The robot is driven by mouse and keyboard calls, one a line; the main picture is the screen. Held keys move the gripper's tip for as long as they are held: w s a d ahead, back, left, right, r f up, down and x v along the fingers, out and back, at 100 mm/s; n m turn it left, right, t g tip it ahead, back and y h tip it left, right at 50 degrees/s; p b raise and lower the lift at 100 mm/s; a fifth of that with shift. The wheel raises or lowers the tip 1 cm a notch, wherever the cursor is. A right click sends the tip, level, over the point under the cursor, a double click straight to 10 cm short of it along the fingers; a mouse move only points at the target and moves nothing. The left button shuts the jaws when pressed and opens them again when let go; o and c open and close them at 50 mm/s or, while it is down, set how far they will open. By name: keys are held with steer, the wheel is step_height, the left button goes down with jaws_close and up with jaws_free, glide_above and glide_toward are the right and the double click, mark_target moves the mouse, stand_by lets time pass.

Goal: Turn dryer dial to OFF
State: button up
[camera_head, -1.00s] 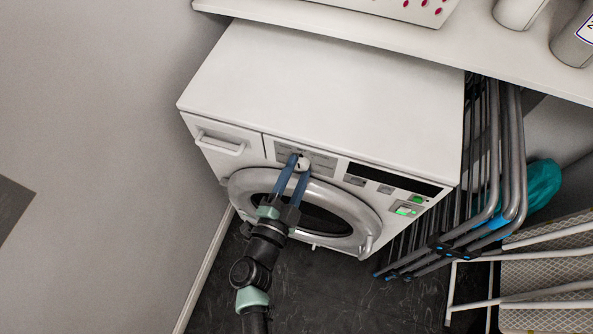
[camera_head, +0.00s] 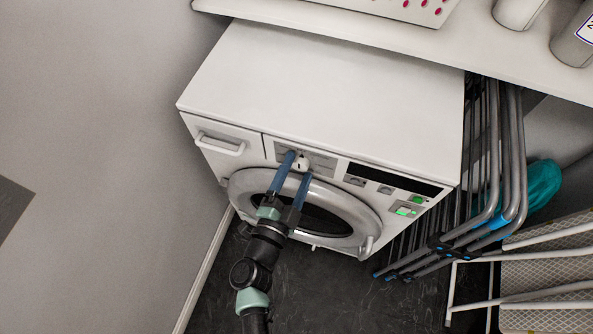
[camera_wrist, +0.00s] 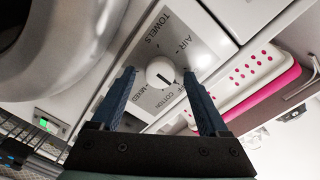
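The white dryer (camera_head: 330,95) has a round white dial (camera_head: 302,163) on a grey panel of its front. In the wrist view the dial (camera_wrist: 160,72) carries a short dark mark. Labels around it include TOWELS, AIR, COTTON and MIXED; a shorter label at the lower right is hard to read. I cannot tell which label the mark points at. My gripper (camera_head: 298,165) is open, its two blue fingers on either side of the dial. The wrist view shows gaps between the dial and both fingers (camera_wrist: 159,78); the gripper holds nothing.
The round dryer door (camera_head: 355,205) is closed below the panel. A dark display and a green-lit button (camera_head: 407,211) sit to the right. A folded drying rack (camera_head: 490,150) stands right of the dryer. A white shelf (camera_head: 420,40) overhangs at the back; a wall is at left.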

steer(key=v, duration=1.3)
stand_by(0.4)
steer(key=w+r+n+t+y+p, duration=0.25)
steer(key=w+r+n, duration=0.2)
steer(key=r, duration=0.85)
steer(key=w+r+n+t+y+p, duration=0.25)
steer(key=w+r, duration=0.35)
steer(key=r, duration=0.8)
steer(key=w+r+n+t+y+p, duration=0.1)
steer(key=w+r+n+t+y, duration=0.4)
steer(key=r, duration=0.8)
steer(key=s+d+r+n+h+p, duration=0.1)
steer(key=s+r+p, duration=0.1)
steer(key=r, duration=0.9)
steer(key=s+d+r+n+h+p, duration=0.1)
steer(key=s+r, duration=0.3)
steer(key=r, duration=0.8)
steer(key=s+d+r+n+t+h+p, duration=0.1)
steer(key=s+d+r+p, duration=0.1)
steer(key=r, duration=1)
steer(key=shift+s+d+h+p, duration=0.3)
steer(key=shift+s+d+h, duration=0.1)
steer(key=shift+s, duration=0.4)
